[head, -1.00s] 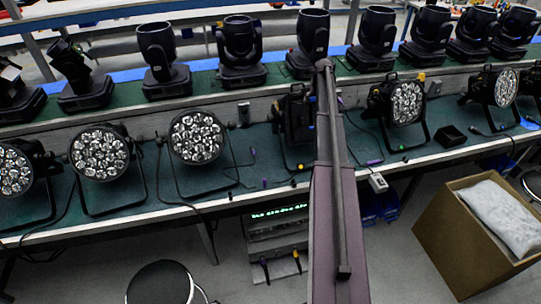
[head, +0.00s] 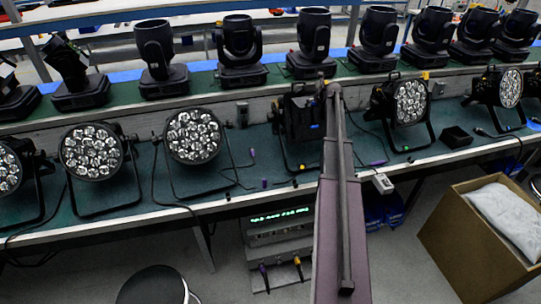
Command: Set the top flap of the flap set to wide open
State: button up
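A dark par can (head: 299,118) stands on the green bench, just left of my arm in the head view. It is turned so that no lit lens face shows, and its right part is behind my arm. I cannot make out a separate top flap or its angle on this can. My arm reaches up the middle of the view, its upper end overlapping the can's right side. My gripper does not show; the arm or the can may hide it.
Par cans with lens clusters stand left (head: 193,136) and right (head: 410,102). Moving heads (head: 313,45) line the back shelf. A cardboard box (head: 465,245), a round stool (head: 152,288) and a unit with a green display (head: 280,230) stand below the bench. Cables lie along the bench.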

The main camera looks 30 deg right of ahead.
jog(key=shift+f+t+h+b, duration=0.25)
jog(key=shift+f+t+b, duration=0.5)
jog(key=shift+b, duration=1)
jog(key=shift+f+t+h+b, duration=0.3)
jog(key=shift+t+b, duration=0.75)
jog(key=shift+b, duration=0.7)
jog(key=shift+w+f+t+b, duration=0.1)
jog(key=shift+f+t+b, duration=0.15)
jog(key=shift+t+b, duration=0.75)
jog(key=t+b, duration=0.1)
jog(key=b, duration=0.2)
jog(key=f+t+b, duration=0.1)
jog(key=b, duration=0.2)
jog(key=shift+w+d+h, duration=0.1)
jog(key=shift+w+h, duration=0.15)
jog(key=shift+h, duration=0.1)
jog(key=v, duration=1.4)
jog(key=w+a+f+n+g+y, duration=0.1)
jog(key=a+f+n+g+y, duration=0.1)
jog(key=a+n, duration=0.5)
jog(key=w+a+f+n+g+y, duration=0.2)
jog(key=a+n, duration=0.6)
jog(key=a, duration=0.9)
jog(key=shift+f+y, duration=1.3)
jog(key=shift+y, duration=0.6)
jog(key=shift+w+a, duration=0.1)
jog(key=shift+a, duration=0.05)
